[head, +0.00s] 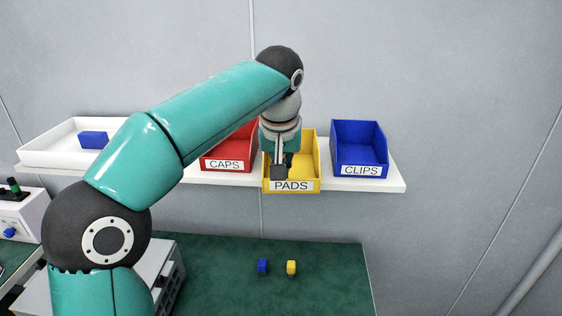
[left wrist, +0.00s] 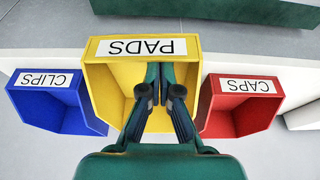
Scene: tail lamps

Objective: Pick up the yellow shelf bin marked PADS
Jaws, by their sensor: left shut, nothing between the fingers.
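The yellow shelf bin marked PADS (head: 309,158) stands on the white wall shelf, between the red and blue bins. Its label faces out; in the left wrist view the bin (left wrist: 108,84) appears upside down. My left gripper (head: 279,172) is at the bin's opening, close behind its front wall, and covers part of its inside. In the left wrist view the gripper's two fingers (left wrist: 159,72) are together with nothing between them, their tips near the front wall. Whether they touch the bin, I cannot tell. My right gripper is in neither view.
The red CAPS bin (head: 226,154) and the blue CLIPS bin (head: 358,142) stand close on either side. A white tray (head: 46,156) with a blue block (head: 93,140) is at the shelf's left. Below, a green worktop (head: 330,285) carries small blue (head: 262,266) and yellow (head: 291,267) pieces.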

